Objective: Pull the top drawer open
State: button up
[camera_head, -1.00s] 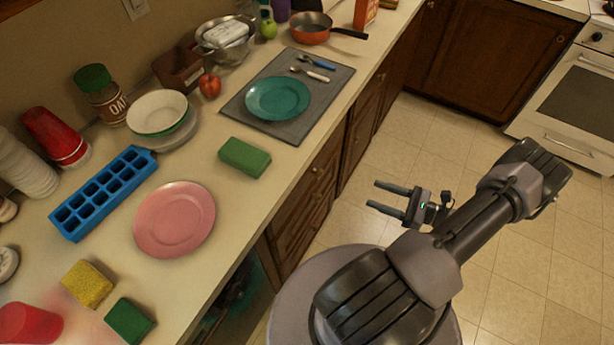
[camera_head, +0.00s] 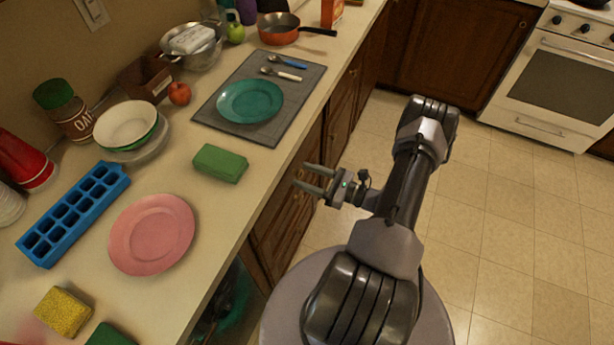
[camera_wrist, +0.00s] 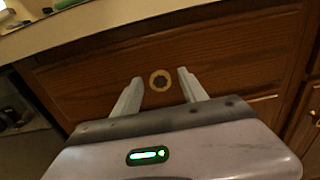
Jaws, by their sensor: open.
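The top drawer (camera_wrist: 215,58) has a brown wooden front just under the counter edge and looks shut. Its round brass-coloured knob (camera_wrist: 160,80) shows in the wrist view between and beyond the fingertips. My gripper (camera_wrist: 158,82) is open and empty, with one finger on each side of the knob in that view. I cannot tell whether the fingers reach around the knob or stop short of it. In the head view my gripper (camera_head: 312,180) is at the drawer fronts below the counter, and it partly covers the top drawer there.
The counter (camera_head: 205,225) above holds a pink plate (camera_head: 152,234), a green sponge (camera_head: 220,163), a blue ice tray (camera_head: 72,213) and a grey mat (camera_head: 205,113) with a teal plate. An open dark space (camera_wrist: 18,115) lies left of the drawer. The tiled floor (camera_head: 500,230) is clear.

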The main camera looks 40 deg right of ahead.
grip_shut()
dwell(1.4)
